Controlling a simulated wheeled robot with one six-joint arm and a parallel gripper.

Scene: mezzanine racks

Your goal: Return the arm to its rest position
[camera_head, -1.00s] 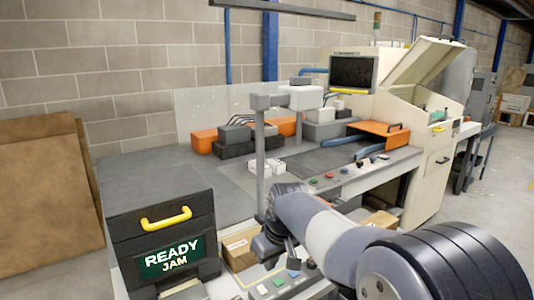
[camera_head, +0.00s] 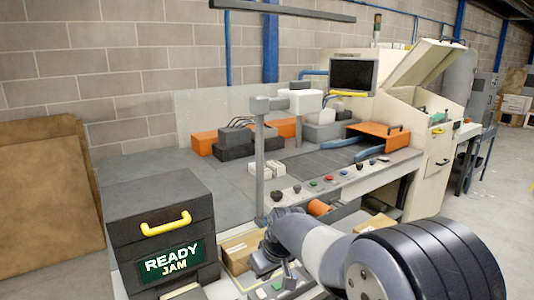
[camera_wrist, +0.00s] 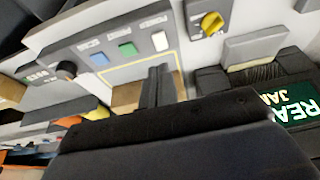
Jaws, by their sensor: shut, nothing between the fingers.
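My arm reaches in from the lower right in the head view, bent down in front of the workbench (camera_head: 215,185). My gripper (camera_head: 290,277) hangs low over the front control panel (camera_head: 247,283), and its tips are small in this view. In the wrist view my gripper (camera_wrist: 155,88) shows as two dark fingers close together, with nothing between them. I cannot tell whether the fingers touch the panel.
A black box with a yellow handle (camera_head: 166,222) and a READY JAM display (camera_head: 171,262) stands at the left. A grey post (camera_head: 260,165) rises behind my arm. The machine with a monitor (camera_head: 353,73) stands behind right. Open floor (camera_head: 490,195) lies at the right.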

